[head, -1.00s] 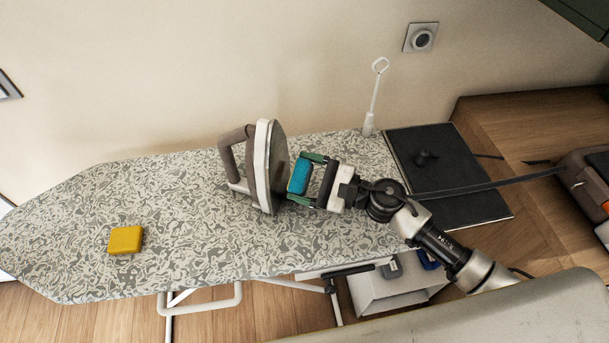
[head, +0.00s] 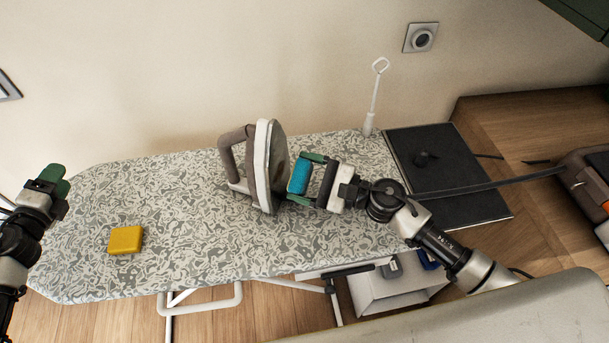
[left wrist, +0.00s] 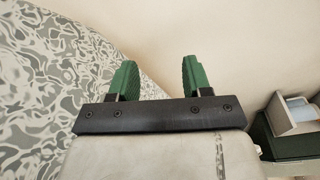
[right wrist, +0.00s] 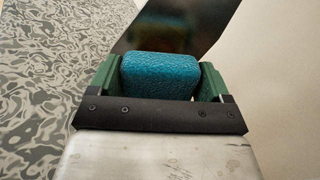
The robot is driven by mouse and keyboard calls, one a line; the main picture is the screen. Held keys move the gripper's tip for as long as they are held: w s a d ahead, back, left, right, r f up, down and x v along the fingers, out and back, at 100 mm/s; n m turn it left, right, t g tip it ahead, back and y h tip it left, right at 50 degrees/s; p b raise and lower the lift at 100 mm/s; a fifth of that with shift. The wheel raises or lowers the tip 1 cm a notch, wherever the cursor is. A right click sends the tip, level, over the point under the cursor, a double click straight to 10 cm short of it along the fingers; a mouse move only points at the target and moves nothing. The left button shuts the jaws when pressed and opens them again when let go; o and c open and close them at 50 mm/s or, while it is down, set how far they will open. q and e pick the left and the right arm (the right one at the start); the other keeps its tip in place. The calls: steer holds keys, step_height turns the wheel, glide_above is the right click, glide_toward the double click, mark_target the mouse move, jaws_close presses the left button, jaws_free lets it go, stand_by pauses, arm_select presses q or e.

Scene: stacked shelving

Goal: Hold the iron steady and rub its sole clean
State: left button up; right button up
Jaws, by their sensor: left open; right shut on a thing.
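The iron (head: 262,165) stands upright on its heel on the patterned ironing board (head: 190,225), its handle to the left and its sole facing right. My right gripper (head: 303,179) is shut on a blue sponge (head: 298,177), just right of the sole. In the right wrist view the sponge (right wrist: 160,77) sits between the green fingers, with the dark sole (right wrist: 175,25) behind it; I cannot tell if they touch. My left gripper (head: 52,181) is open and empty at the board's left end, well away from the iron. Its spread fingers (left wrist: 154,80) show in the left wrist view.
A yellow block (head: 126,240) lies on the board's left part. The board between block and iron is clear.

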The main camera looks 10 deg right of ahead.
mark_target(230, 164)
arm_select(q)
steer(key=d+m+g+h, duration=0.1)
steer(key=d+m+h, duration=0.1)
steer(key=d+m, duration=0.2)
steer(key=s+d+f+m+g+h, duration=0.1)
steer(key=d+m+h, duration=0.1)
steer(key=d+m, duration=0.2)
steer(key=d+f+m+h, duration=0.1)
steer(key=d+m+h, duration=0.1)
steer(key=d, duration=0.7)
steer(key=shift+s+d+m+g, duration=0.25)
steer(key=shift+s+m+g, duration=0.15)
steer(key=shift+m, duration=0.5)
steer(key=s+d+m+g+h, duration=0.1)
steer(key=d+m, duration=0.2)
steer(key=d, duration=0.1)
steer(key=s+d+m+g+h, duration=0.1)
steer(key=d+m, duration=0.2)
steer(key=d, duration=0.1)
steer(key=s+d+m+g+h, duration=0.1)
steer(key=d+m, duration=0.2)
steer(key=d, duration=0.1)
steer(key=shift+s+d+m+g, duration=0.25)
steer(key=shift+s+m+g, duration=0.1)
steer(key=shift+m+g, duration=0.05)
steer(key=shift+x, duration=4.95)
steer(key=shift+s+r, duration=0.1)
steer(key=shift+r, duration=0.05)
steer(key=shift+c, duration=0.5)
steer(key=c, duration=0.6)
